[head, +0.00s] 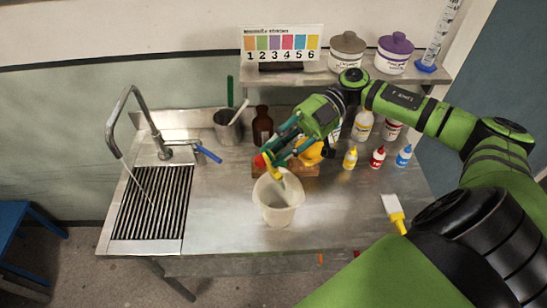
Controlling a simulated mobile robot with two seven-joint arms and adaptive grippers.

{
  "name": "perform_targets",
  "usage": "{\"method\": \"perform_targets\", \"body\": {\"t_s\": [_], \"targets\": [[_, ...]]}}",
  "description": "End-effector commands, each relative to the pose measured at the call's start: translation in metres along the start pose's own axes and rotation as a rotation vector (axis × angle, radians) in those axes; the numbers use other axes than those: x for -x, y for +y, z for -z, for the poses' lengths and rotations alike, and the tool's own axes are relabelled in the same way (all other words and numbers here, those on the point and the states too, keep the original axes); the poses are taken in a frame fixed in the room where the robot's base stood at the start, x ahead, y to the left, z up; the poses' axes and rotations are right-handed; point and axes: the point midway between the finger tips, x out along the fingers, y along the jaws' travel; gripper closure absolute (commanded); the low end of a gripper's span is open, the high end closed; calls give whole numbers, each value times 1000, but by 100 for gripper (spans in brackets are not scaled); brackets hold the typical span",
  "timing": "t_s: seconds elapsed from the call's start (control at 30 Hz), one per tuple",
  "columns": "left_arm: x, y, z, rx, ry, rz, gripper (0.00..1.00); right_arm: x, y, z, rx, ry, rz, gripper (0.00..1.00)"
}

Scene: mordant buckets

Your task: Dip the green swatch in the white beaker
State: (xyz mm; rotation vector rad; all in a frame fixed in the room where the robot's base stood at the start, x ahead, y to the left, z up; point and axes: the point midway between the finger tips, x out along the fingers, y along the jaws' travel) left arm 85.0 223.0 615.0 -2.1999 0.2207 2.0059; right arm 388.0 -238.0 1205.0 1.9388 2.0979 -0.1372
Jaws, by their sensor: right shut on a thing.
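A white beaker (279,215) stands upright on the steel worktop near its front middle. My right gripper (270,162) comes in from the upper right and is shut on a yellow holder (274,173) above the beaker's mouth. A pale, greenish-grey swatch (282,185) hangs from this holder, with its lower part inside the beaker's rim. I cannot tell how deep it reaches or whether it touches the wall. My left gripper is not in view.
A second yellow-handled piece with a white end (394,212) lies at the right front. Small yellow, red and blue bottles (378,158) stand behind it. A brown bottle (262,126) and a metal cup (228,127) stand at the back. A sink grate (152,203) is at left.

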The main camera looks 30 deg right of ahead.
Motion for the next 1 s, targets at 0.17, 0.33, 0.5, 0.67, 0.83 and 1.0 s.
{"method": "perform_targets", "body": {"t_s": [0.17,0.33,0.5,0.67,0.83,1.0], "targets": [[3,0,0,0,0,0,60,4,2,12,4,-1,0,100],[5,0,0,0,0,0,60,8,4,28,3,-1,0,100],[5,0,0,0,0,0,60,12,6,43,3,-1,0,100],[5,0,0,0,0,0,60,14,6,48,1,0,-1,100],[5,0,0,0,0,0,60,13,6,48,1,0,0,100],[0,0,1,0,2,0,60,2,8,36,20,2,-14,100]]}}
